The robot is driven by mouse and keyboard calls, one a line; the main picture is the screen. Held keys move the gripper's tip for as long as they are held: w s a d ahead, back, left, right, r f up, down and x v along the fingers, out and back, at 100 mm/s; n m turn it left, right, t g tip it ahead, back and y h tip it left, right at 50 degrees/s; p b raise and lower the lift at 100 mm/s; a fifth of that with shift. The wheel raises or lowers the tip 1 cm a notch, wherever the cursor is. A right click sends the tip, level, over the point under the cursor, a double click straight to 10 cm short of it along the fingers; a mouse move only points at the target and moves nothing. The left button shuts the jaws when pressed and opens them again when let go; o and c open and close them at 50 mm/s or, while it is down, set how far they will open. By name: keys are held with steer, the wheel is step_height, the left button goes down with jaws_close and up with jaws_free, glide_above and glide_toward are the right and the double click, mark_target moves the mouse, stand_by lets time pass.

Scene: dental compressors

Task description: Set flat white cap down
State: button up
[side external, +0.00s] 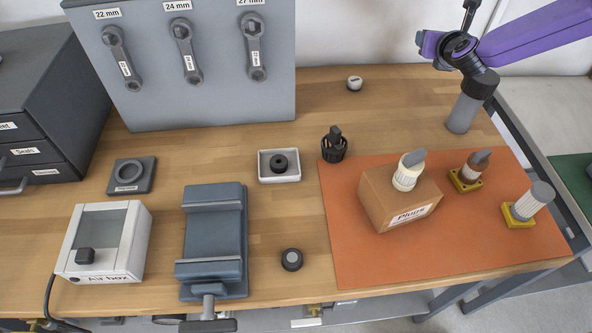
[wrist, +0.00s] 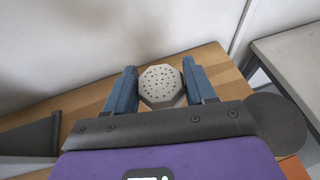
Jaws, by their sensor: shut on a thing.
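The flat white cap (wrist: 161,86) shows in the wrist view as a pale octagonal disc with many small dark holes. My gripper (wrist: 161,84) is shut on it, with one blue-grey finger against its left side and one against its right. Wooden bench top lies behind the cap; I cannot tell whether the cap touches it. In the side external view my purple arm reaches in at the top right, but the fingertips and the held cap cannot be made out there.
A small white piece (side external: 354,84) stands at the back of the bench. An orange mat (side external: 350,255) carries a cardboard box (side external: 384,207) and parts on yellow bases. A white tray (side external: 262,179) holds a black ring. A tool panel (side external: 140,95) stands left.

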steer(key=s+a+n+y, duration=0.5)
steer(key=s+a+y, duration=0.1)
steer(key=s+a, duration=0.95)
steer(key=s+a+n+g+y, duration=0.2)
steer(key=s+a+n+y, duration=0.1)
steer(key=s, duration=0.7)
steer(key=s+a+n+g+y, duration=0.2)
steer(key=s+a+n+y, duration=0.15)
steer(key=s, duration=0.65)
glide_above(295, 214)
step_height(295, 214, down, 15)
steer(key=shift+d+r, duration=0.1)
steer(key=shift+f, duration=1.65)
steer(key=shift+f, duration=0.1)
